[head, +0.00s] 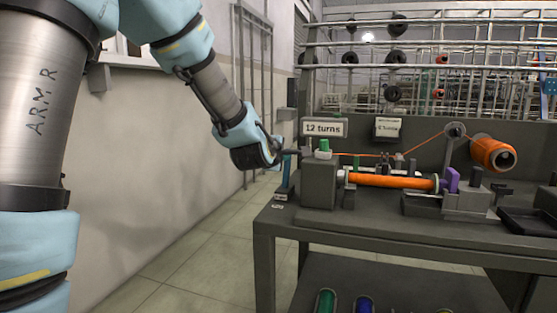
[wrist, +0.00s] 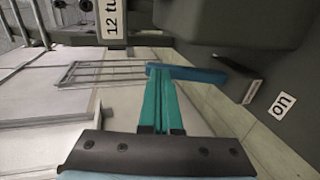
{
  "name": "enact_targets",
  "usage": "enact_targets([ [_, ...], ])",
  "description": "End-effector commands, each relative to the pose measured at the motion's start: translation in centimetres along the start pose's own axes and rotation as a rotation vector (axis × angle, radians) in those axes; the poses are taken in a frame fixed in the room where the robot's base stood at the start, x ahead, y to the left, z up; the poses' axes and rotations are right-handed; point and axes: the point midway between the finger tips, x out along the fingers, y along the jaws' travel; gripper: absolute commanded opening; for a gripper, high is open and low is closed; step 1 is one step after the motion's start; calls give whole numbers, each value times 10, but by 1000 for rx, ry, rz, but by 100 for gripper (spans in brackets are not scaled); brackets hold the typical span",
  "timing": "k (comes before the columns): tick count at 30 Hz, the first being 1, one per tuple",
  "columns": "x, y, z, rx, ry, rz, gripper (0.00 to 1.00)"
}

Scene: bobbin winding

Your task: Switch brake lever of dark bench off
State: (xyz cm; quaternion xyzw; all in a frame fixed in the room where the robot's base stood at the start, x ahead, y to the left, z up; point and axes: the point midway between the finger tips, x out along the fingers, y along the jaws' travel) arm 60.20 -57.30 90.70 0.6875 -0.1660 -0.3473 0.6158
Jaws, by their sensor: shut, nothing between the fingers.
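The dark bench (head: 400,222) stands at the right in the head view. Its blue brake lever (head: 284,180) is at the bench's left end, beside the grey headstock box (head: 319,183). In the wrist view the blue lever (wrist: 192,74) runs across the picture, near a white label reading "on" (wrist: 282,105). My gripper (head: 289,153) is at the lever's upper end. In the wrist view its teal fingers (wrist: 160,78) are shut together and empty, with their tips at the lever. I cannot tell whether they touch it.
An orange bobbin (head: 390,181) lies along the winder, with orange wire running from a spool (head: 492,153). A "12 turns" sign (head: 324,128) stands behind the headstock. Coloured spools sit on the lower shelf (head: 400,290). The floor left of the bench is clear.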

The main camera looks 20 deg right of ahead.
Motion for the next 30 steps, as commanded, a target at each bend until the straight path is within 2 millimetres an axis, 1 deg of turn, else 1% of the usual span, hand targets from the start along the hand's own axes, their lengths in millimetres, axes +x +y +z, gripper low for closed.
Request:
enact_targets([
  [10,8,2,0,-1,0,3,0],
  [25,10,3,0,-1,0,6,0],
  [30,11,7,1,-1,0,6,0],
])
